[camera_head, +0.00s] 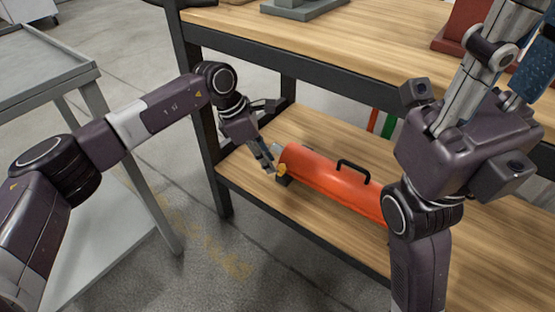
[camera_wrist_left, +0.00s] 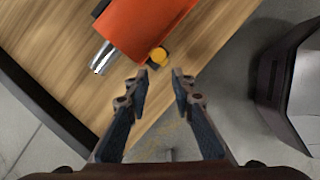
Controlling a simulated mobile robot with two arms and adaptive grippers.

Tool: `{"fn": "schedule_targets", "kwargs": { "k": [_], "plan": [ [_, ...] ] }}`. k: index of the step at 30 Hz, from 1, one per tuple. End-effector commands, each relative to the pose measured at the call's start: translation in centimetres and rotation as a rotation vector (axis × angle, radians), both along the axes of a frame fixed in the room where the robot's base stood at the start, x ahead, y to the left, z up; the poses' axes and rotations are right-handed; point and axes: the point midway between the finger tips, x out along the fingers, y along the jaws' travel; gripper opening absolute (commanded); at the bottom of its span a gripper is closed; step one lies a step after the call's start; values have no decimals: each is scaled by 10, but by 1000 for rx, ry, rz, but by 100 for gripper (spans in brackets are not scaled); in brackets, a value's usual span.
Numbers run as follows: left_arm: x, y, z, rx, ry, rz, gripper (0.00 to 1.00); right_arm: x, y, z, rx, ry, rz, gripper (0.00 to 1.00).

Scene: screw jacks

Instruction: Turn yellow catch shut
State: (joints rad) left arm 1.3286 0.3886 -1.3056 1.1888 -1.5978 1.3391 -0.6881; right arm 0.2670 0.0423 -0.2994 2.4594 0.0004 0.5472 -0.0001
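The yellow catch (camera_head: 282,168) sits at the near left end of an orange-red rounded case (camera_head: 318,172) with a black handle (camera_head: 352,170). The case lies on the lower wooden shelf. In the left wrist view the catch (camera_wrist_left: 157,56) is a small round yellow piece on a dark mount at the end of the case (camera_wrist_left: 143,22). My left gripper (camera_head: 268,164) is open and empty. Its fingertips (camera_wrist_left: 160,76) are just short of the catch, apart from it in the left wrist view.
A silver metal piece (camera_wrist_left: 102,57) projects beside the case end. The upper bench (camera_head: 300,38) overhangs the lower shelf (camera_head: 310,235), with a dark frame post (camera_head: 208,150) left of the gripper. A grey cart (camera_head: 40,70) stands at the left.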

Motion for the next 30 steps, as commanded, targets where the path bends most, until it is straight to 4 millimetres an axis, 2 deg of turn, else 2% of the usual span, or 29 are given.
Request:
{"fn": "schedule_targets", "kwargs": {
  "k": [1,6,12,18,30],
  "plan": [
    [-1,14,0,0,0,4,23,0,0,0,0,0,0,25],
    [-7,52,0,-1,0,3,23,0,0,0,1,0,0,25],
    [-11,82,0,-2,0,2,23,0,0,0,1,0,1,25],
    [-13,93,1,-3,0,-2,23,0,0,0,1,0,1,25],
    [-13,93,1,-2,-1,-1,23,0,0,0,1,0,1,25]
  ]
}}
